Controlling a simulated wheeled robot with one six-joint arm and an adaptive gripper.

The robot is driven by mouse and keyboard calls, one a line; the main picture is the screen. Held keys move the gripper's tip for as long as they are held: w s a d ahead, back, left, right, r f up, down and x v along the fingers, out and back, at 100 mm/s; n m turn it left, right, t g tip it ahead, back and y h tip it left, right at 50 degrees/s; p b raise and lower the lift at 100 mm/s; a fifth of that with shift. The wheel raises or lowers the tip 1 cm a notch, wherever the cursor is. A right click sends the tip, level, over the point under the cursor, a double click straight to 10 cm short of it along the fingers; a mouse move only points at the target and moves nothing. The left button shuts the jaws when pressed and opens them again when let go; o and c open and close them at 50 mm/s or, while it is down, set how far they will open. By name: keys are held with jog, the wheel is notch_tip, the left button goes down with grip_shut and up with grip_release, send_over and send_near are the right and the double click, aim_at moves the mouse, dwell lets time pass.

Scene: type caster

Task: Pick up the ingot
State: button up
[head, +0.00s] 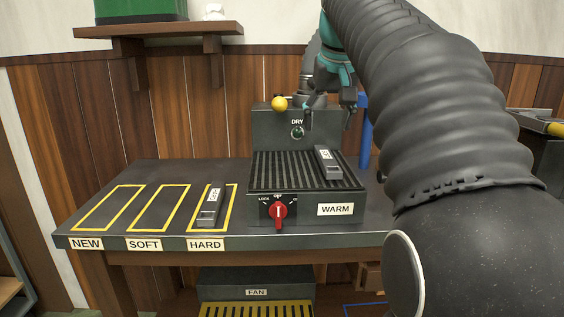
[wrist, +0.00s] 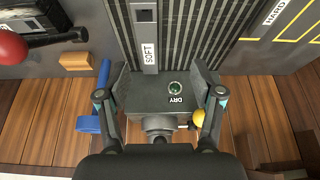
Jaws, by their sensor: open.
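A dark grey bar-shaped ingot (head: 327,163) lies on the ribbed top of the warmer (head: 262,205), right of its middle. In the wrist view this ingot (wrist: 145,30) shows a white SOFT label and lies near the top edge. A second ingot (head: 209,208) lies inside the yellow HARD outline on the table. My gripper (head: 331,106) is open above the back of the warmer, near the DRY housing. In the wrist view my gripper's fingers (wrist: 160,104) are spread wide with nothing held between them; the labelled ingot lies beyond the fingertips.
The NEW outline (head: 108,208) and SOFT outline (head: 159,208) on the table are empty. A red knob (head: 278,211) is on the warmer's front. A yellow ball (head: 279,103) and a blue post (head: 365,130) stand near my gripper. A shelf (head: 158,30) hangs at upper left.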

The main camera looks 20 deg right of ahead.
notch_tip(320, 180, up, 2)
jog(key=w+d, duration=0.2)
jog(key=d, duration=0.1)
jog(key=b, duration=0.3)
send_over(327, 156)
jog(key=s, duration=0.3)
jog(key=f, duration=0.7)
jog(key=shift+a, duration=0.3)
jog(key=shift+b+x, duration=0.5)
jog(key=shift+x, duration=2.45)
jog(key=shift+w+a, duration=0.15)
grip_shut()
jog(key=shift+r, duration=0.15)
